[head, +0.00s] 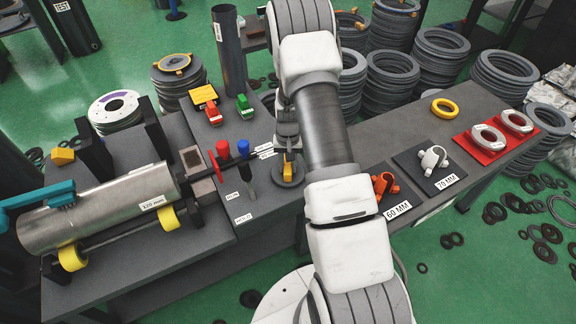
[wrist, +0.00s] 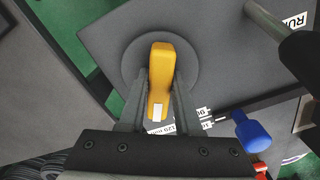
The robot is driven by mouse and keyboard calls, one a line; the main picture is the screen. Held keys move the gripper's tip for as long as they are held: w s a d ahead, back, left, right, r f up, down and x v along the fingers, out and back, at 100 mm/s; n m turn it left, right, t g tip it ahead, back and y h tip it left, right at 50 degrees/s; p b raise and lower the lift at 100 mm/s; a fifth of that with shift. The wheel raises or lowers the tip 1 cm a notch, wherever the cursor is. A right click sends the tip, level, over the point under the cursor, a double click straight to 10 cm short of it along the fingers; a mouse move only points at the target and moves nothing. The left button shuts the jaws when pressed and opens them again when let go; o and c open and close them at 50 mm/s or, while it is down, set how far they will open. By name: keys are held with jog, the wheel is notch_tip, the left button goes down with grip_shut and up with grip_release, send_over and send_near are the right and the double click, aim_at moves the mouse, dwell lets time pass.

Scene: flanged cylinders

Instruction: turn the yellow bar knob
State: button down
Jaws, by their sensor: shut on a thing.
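The yellow bar knob (wrist: 161,75) sits on a round grey dial (wrist: 188,65) on the dark panel in the wrist view. A white mark shows on the end of the bar nearest the camera. My gripper (wrist: 160,85) has one finger on each side of the bar and is shut on it. In the head view the yellow bar knob (head: 288,165) shows at the right end of the panel, on its round dial (head: 288,177), partly hidden under my arm. My gripper (head: 287,145) reaches down to it from above.
A blue-topped lever (head: 243,148) and a red-topped lever (head: 223,149) stand left of the knob. Red and green switches (head: 244,107) sit behind. A large metal cylinder (head: 100,212) lies on rollers at left. An orange clamp (head: 383,187) is on the right bench.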

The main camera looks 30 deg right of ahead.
aim_at(288, 164)
dwell(0.4)
jog(key=c, duration=0.6)
grip_release()
notch_tip(288, 164, up, 18)
jog(key=p, duration=0.3)
jog(key=shift+f+p, duration=0.25)
jog(key=shift+p, duration=0.15)
